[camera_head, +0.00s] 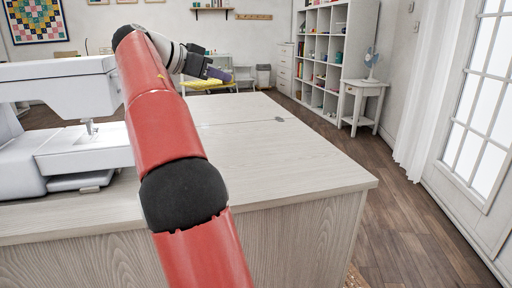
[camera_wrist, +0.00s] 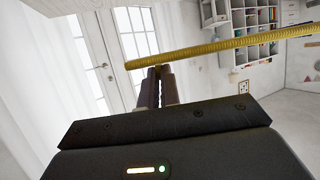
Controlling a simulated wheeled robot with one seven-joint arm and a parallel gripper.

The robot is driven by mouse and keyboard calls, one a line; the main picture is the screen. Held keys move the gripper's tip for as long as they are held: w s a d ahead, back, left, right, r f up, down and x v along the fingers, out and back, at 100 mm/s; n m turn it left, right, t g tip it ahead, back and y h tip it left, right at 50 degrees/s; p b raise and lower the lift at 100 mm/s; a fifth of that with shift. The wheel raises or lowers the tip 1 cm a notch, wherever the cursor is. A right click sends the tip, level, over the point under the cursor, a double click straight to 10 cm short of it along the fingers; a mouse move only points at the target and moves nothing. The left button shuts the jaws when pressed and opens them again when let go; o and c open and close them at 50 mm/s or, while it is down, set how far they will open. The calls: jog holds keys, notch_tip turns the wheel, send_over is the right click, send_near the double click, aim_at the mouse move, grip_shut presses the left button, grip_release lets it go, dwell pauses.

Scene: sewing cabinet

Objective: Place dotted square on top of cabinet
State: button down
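My gripper (camera_head: 217,72) is over the far side of the cabinet top, at the end of my red arm. In the wrist view its two fingers (camera_wrist: 158,78) are close together. A yellow, finely ribbed piece, which looks like the dotted square (camera_wrist: 225,45), shows edge-on as a long strip at the fingertips. It seems to be gripped near one end. A yellow patch (camera_head: 207,85) also shows just below my gripper in the head view. Its dotted face is not visible. The cabinet (camera_head: 290,165) has a pale wood top.
A white sewing machine (camera_head: 75,115) stands on the left of the cabinet. The right part of the top is bare. A white shelf unit (camera_head: 322,60) and a small side table (camera_head: 362,90) with a fan stand beyond. A curtained glass door is at the right.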

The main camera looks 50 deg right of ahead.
notch_tip(320, 180, down, 19)
jog(key=b, duration=0.5)
jog(key=shift+f, duration=0.1)
jog(key=shift+f+b, duration=0.15)
jog(key=shift+b, duration=0.15)
jog(key=c, duration=1.6)
grip_release()
jog(key=shift+r+p, duration=0.3)
jog(key=shift+p, duration=0.05)
jog(key=v, duration=1.2)
jog(key=shift+a+f+p, duration=0.1)
jog(key=shift+f+p, duration=0.05)
jog(key=shift+p, duration=0.2)
